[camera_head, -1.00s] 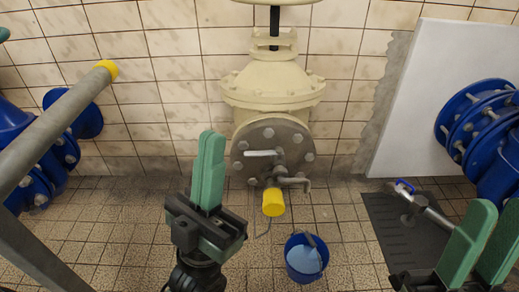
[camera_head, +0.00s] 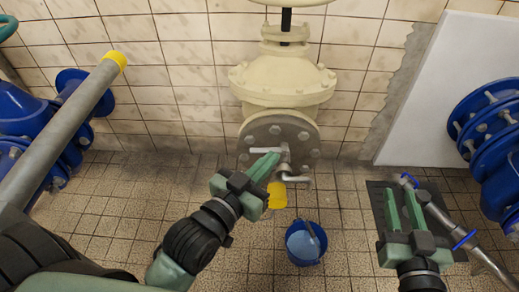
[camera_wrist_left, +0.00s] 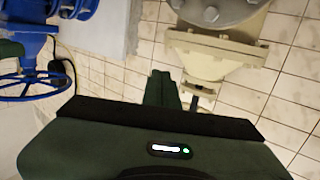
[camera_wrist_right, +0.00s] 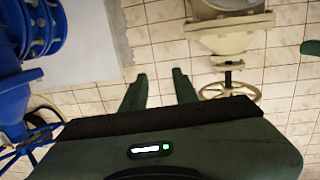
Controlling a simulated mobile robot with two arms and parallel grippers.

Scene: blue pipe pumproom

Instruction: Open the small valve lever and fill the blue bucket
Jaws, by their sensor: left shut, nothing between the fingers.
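The small valve lever (camera_head: 248,150) is a light grey handle on the round bolted flange (camera_head: 270,128) of the cream valve. My left gripper (camera_head: 276,156) is shut, with its green fingertips right beside the lever and partly covering it. I cannot tell whether they touch. A short grey spout (camera_head: 300,181) and a yellow piece (camera_head: 277,197) sit just below. The blue bucket (camera_head: 292,256) stands upright on the floor below the valve, with a pale blue surface inside. My right gripper (camera_head: 400,193) is open and empty, over the dark floor plate.
Blue flanged pipes stand at the left (camera_head: 75,120) and right (camera_head: 480,125). A grey pipe with a yellow end (camera_head: 80,115) slants across the left side. A metal pipe with blue rings (camera_head: 440,215) lies by the dark plate (camera_head: 378,195). The tiled floor around the bucket is clear.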

